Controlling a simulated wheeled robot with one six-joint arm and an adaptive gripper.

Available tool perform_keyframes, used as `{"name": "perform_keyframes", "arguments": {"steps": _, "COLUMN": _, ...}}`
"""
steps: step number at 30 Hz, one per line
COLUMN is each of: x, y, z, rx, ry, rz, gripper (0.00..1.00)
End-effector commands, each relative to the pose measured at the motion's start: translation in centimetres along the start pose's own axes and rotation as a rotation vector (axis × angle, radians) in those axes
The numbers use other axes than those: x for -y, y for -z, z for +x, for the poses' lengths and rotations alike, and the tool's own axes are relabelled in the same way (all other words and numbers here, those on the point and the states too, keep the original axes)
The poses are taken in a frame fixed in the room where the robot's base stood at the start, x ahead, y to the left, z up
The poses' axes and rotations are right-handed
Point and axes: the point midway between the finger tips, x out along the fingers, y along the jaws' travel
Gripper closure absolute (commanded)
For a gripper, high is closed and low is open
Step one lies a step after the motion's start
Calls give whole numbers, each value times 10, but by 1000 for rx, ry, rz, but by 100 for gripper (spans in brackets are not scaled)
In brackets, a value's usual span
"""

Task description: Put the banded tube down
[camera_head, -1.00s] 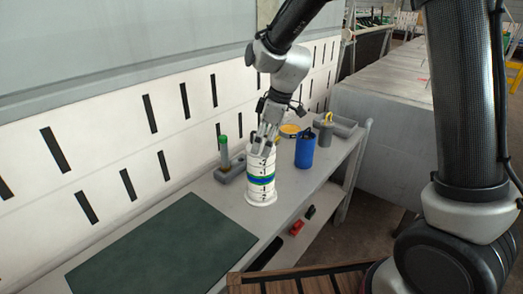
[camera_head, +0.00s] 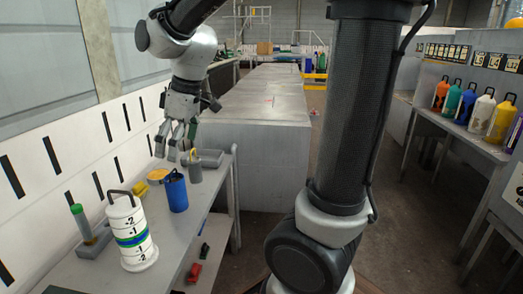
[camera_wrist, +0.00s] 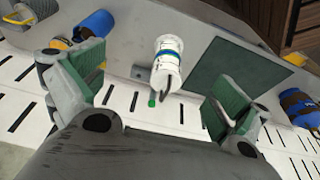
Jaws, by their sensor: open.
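The banded tube (camera_head: 130,233) is a white cylinder with blue and green bands, number marks and a dark handle on top. It stands upright on the grey shelf table (camera_head: 90,272) at the lower left of the head view. In the wrist view the tube (camera_wrist: 166,62) shows between and beyond the fingers, apart from them. My gripper (camera_head: 176,143) is open and empty, above and behind the tube, over the far part of the table. Its two green-padded fingers (camera_wrist: 158,92) are spread wide in the wrist view.
A blue canister (camera_head: 176,192), a grey cylinder with a yellow handle (camera_head: 195,172) and a green-capped tube in a grey holder (camera_head: 81,222) stand on the same table. A green mat (camera_wrist: 226,72) lies beside the banded tube. Several coloured bottles (camera_head: 467,106) stand on a right-hand shelf.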

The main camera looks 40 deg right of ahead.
Motion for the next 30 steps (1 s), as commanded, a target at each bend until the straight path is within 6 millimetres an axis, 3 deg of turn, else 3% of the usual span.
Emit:
{"name": "perform_keyframes", "arguments": {"steps": 1, "x": -2, "y": -35, "z": -22, "rx": -12, "ry": -40, "rz": 110, "gripper": 0}}
{"name": "perform_keyframes", "arguments": {"steps": 6, "x": 7, "y": -133, "z": -60, "rx": -42, "ry": -153, "rz": 468, "gripper": 0}}
{"name": "perform_keyframes", "arguments": {"steps": 9, "x": 17, "y": -174, "z": -68, "rx": -59, "ry": -204, "rz": 626, "gripper": 0}}
{"name": "perform_keyframes", "arguments": {"steps": 12, "x": 25, "y": -199, "z": -71, "rx": -74, "ry": -237, "rz": 731, "gripper": 0}}
{"name": "perform_keyframes", "arguments": {"steps": 17, "x": 30, "y": -213, "z": -71, "rx": -81, "ry": -257, "rz": 794, "gripper": 0}}
{"name": "perform_keyframes", "arguments": {"steps": 30, "x": 30, "y": -213, "z": -71, "rx": -81, "ry": -256, "rz": 792, "gripper": 0}}
